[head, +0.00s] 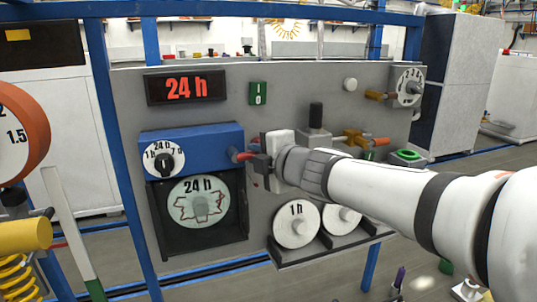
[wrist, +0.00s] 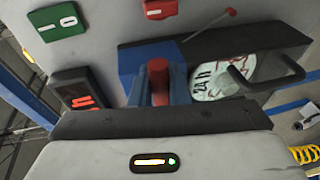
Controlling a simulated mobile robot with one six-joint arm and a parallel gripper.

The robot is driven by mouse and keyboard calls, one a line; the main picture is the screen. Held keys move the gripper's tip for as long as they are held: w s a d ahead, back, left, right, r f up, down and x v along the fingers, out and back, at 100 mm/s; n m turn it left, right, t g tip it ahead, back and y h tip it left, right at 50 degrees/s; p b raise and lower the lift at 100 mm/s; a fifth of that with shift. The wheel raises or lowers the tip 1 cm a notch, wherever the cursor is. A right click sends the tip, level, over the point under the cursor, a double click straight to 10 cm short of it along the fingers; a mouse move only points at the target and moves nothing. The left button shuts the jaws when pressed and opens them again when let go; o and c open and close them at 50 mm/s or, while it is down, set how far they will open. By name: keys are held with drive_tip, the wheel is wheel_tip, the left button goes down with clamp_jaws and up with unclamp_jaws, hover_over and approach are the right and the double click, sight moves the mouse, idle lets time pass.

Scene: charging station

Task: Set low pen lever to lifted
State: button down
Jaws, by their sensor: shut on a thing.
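A recorder with a blue upper housing (head: 205,143) and a round "24 h" chart (head: 198,203) is mounted on the grey panel. A red lever handle (head: 238,156) sticks out at the right side of the blue housing. My gripper (head: 255,160) is at this handle, coming from the right. In the wrist view the red handle (wrist: 157,72) stands between the two fingers of my gripper (wrist: 160,90), which are shut on it. The fingers hide part of the handle. I cannot tell the lever's exact angle.
A "24 h" display (head: 186,88) and a green switch (head: 258,93) are above. Two "1 h" style dials (head: 297,225) sit low on a ledge below my arm. Small valves and knobs (head: 352,137) are at the right. The wrist view shows a thin red-tipped rod (wrist: 212,25).

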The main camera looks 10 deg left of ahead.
drive_tip(key=c, duration=1.4)
unclamp_jaws()
drive_tip(key=p+v, duration=0.1)
drive_tip(key=v, duration=0.7)
drive_tip(key=shift+a, duration=0.1)
drive_tip(key=shift+w, duration=0.1)
